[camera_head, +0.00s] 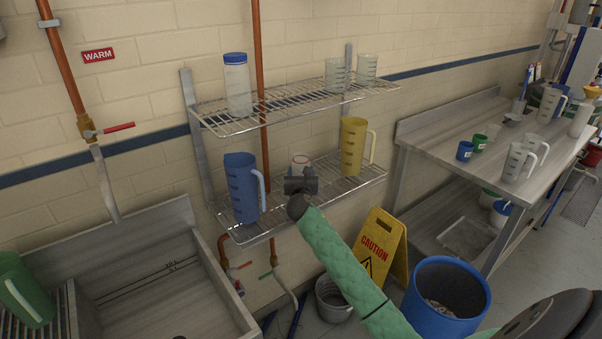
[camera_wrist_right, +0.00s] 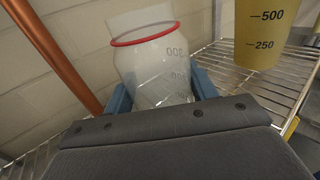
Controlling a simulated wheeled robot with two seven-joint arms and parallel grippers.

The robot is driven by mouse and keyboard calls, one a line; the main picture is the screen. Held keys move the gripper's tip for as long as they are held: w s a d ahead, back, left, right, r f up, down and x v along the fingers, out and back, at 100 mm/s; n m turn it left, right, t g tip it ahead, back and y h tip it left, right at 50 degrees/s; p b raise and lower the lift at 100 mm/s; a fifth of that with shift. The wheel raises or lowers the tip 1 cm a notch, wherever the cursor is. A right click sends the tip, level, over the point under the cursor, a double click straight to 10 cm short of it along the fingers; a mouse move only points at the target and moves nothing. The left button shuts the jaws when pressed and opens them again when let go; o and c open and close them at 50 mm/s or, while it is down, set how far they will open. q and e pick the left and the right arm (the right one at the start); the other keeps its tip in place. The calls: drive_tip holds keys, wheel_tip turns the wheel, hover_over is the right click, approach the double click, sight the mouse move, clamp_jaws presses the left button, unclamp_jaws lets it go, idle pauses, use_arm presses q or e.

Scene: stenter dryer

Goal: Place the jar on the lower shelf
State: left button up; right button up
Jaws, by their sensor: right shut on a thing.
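My right gripper (camera_head: 300,184) reaches in over the lower wire shelf (camera_head: 345,182), between a blue pitcher and a yellow pitcher. It is shut on a clear jar with a red ring and whitish top (camera_head: 300,162). In the right wrist view the jar (camera_wrist_right: 158,75) sits between the blue fingers, graduation marks on its side, slightly tilted in the picture. The gripper body hides its lower part, so I cannot tell whether it touches the shelf. Another clear jar with a blue lid (camera_head: 237,85) stands on the upper shelf (camera_head: 290,98). My left gripper is not in view.
The blue pitcher (camera_head: 241,188) stands left of the gripper, the yellow pitcher (camera_head: 353,146) right of it; the latter also shows in the wrist view (camera_wrist_right: 263,30). A copper pipe (camera_head: 259,50) runs behind the shelves. A sink, caution sign (camera_head: 380,245) and blue bin (camera_head: 446,298) are below.

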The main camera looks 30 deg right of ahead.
drive_tip(key=o, duration=1.1)
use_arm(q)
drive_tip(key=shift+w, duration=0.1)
use_arm(e)
drive_tip(key=shift+r, duration=0.1)
drive_tip(key=shift+s+a, duration=0.2)
drive_tip(key=shift+s, duration=0.1)
use_arm(q)
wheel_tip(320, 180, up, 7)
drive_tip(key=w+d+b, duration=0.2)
drive_tip(key=b, duration=0.1)
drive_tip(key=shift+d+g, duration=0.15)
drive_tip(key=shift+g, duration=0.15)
use_arm(e)
drive_tip(key=v, duration=1.1)
drive_tip(key=shift+s+a, duration=0.1)
drive_tip(key=shift+a, duration=0.05)
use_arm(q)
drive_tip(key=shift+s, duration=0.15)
